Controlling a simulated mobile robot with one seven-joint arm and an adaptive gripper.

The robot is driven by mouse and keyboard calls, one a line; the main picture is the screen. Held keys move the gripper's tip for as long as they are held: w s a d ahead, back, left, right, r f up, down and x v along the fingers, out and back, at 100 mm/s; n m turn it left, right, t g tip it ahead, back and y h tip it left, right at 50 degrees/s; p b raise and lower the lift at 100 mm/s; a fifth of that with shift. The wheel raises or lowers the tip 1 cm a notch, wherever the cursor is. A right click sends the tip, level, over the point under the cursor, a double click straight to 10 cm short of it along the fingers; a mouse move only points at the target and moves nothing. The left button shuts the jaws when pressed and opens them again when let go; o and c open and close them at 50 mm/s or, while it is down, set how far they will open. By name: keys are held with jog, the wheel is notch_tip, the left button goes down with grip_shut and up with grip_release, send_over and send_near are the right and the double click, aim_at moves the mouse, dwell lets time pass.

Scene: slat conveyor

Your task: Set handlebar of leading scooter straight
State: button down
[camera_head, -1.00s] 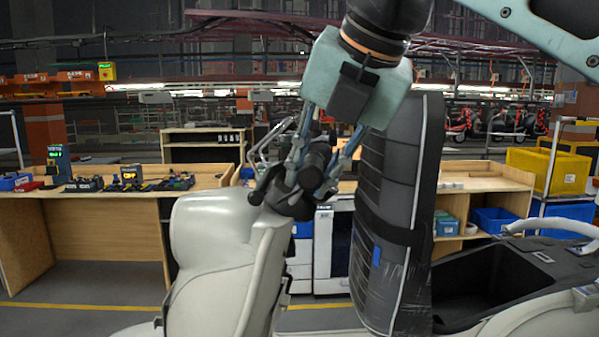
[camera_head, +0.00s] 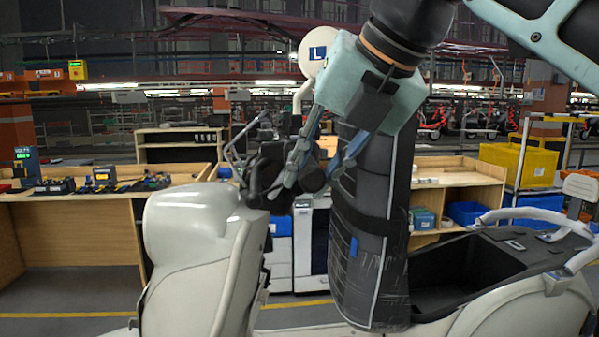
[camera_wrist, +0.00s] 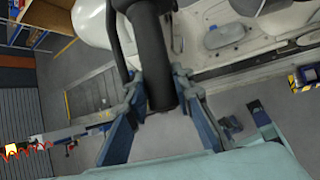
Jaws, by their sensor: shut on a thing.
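The scooter has a cream front body (camera_head: 195,235) at lower left centre and a raised black seat (camera_head: 372,235) to its right. Its dark handlebar (camera_head: 265,172) sits above the front body, partly hidden by my fingers. My gripper (camera_head: 303,178) comes down from upper right and is shut on a black handlebar grip. In the wrist view, the black grip (camera_wrist: 152,50) runs down between the two blue-grey fingers of my gripper (camera_wrist: 158,92), its round end towards me. A thin lever (camera_wrist: 116,45) lies to its left. Whether the handlebar is straight is hard to tell.
The open storage well (camera_head: 450,275) and a pale grab rail (camera_head: 520,215) lie right of the seat. Wooden benches (camera_head: 70,240) and shelves stand behind. A yellow crate (camera_head: 520,165) is at right.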

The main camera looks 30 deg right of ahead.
jog(key=shift+s+d+f, duration=0.1)
jog(key=shift+f, duration=0.15)
jog(key=shift+d+f, duration=0.1)
jog(key=shift+d, duration=0.05)
jog(key=c, duration=2.1)
grip_release()
jog(key=shift+s+d, duration=0.1)
jog(key=shift+d, duration=0.05)
jog(key=o, duration=0.5)
jog(key=shift+r, duration=0.2)
